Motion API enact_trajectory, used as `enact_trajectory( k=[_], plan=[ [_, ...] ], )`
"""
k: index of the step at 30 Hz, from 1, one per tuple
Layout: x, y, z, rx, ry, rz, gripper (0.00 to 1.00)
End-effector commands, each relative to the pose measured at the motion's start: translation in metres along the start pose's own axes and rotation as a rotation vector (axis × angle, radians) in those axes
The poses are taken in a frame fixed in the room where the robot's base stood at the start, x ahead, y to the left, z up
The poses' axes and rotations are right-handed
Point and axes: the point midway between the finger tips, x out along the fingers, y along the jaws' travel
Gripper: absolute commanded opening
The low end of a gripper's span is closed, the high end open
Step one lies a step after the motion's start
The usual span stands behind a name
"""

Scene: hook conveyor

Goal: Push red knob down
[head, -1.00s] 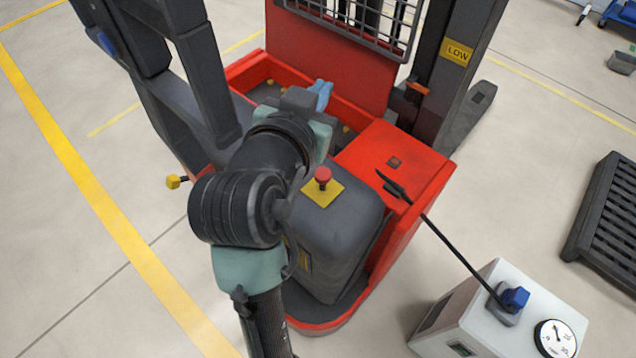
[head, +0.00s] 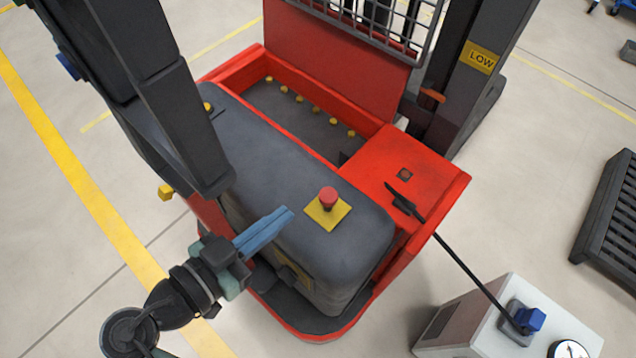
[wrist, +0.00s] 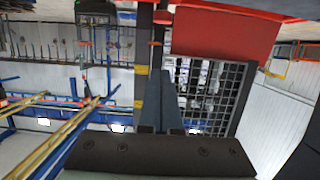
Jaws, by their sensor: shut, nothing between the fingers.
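The red knob (head: 328,197) is a mushroom-shaped button on a yellow square plate (head: 327,213), on the dark grey cover (head: 310,205) of the red truck. It stands up from the plate. My gripper (head: 288,213) has blue fingers, pressed together with nothing between them. In the head view the fingertips appear a short way left of the yellow plate, apart from the knob. Their height over the cover is hard to tell.
The red truck body (head: 410,175) has a black plug and cable running to a white charger box (head: 510,320) at lower right. A dark mast post (head: 180,110) rises at left. A black pallet (head: 610,215) lies at far right. Open floor lies around the truck.

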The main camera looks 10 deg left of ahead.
Motion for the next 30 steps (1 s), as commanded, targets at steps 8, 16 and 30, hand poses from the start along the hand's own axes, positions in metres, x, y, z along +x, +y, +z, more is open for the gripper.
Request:
enact_trajectory(
  k=[8,16,30],
  plan=[
    [0.000,0.000,0.000,0.000,0.002,0.000,0.00],
    [0.020,0.001,-0.002,-0.002,0.001,0.003,0.00],
    [0.104,0.000,0.014,-0.006,-0.002,-0.001,0.00]
  ],
)
